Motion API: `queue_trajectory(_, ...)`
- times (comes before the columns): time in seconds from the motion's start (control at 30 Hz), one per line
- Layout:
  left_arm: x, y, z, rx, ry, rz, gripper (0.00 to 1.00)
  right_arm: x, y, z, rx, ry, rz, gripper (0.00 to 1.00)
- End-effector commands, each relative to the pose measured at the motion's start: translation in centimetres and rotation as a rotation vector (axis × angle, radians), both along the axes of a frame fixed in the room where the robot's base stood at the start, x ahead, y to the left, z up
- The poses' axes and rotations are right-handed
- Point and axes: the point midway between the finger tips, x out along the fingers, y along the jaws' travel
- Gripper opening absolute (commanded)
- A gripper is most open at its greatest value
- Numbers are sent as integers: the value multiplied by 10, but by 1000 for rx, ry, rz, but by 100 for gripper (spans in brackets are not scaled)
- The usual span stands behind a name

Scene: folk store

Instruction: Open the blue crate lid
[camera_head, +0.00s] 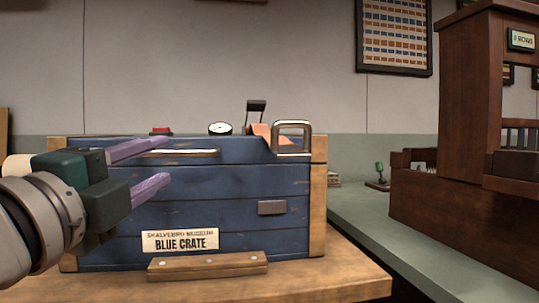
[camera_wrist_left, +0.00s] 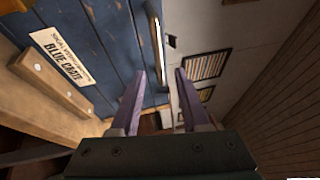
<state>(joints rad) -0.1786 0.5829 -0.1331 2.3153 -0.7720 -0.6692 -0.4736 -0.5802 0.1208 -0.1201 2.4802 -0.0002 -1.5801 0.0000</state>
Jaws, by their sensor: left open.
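The blue crate (camera_head: 235,205) stands on a wooden table, with its lid (camera_head: 245,152) down across the top. A pale bar (camera_head: 190,152) runs along the lid's front, and a square metal loop (camera_head: 292,126) stands at its right end. My left gripper (camera_head: 168,163) is open and empty in front of the crate's upper left, one purple finger above the other. In the left wrist view, the open fingers (camera_wrist_left: 160,72) point toward the crate's upper edge (camera_wrist_left: 125,30), with a pale metal bar (camera_wrist_left: 157,42) just beyond them. Whether they touch the crate is unclear. My right gripper is out of view.
A wooden block (camera_head: 208,264) is fixed low at the crate's front, below the name label (camera_head: 180,240). A dial (camera_head: 220,128) and a red item (camera_head: 161,131) show at the crate's top. A green counter (camera_head: 430,235) and dark wooden cabinet (camera_head: 470,95) stand right.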

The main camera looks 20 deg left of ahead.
Motion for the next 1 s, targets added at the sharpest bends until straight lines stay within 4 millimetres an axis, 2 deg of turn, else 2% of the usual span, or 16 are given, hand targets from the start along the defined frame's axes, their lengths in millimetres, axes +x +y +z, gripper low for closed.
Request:
queue_trajectory(0.1, 21, 3, 5, 1, -3, 1, 46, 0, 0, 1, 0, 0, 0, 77)
queue_trajectory(0.3, 47, 7, 8, 0, -1, 2, 46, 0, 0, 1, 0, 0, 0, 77)
queue_trajectory(0.5, 58, 9, 10, -1, 1, 1, 46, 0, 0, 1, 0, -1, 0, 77)
queue_trajectory(0.77, 59, 9, 10, -1, 2, 1, 46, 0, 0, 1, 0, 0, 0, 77)
queue_trajectory(1.0, 59, 9, 10, -1, 2, 1, 20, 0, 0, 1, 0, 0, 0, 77)
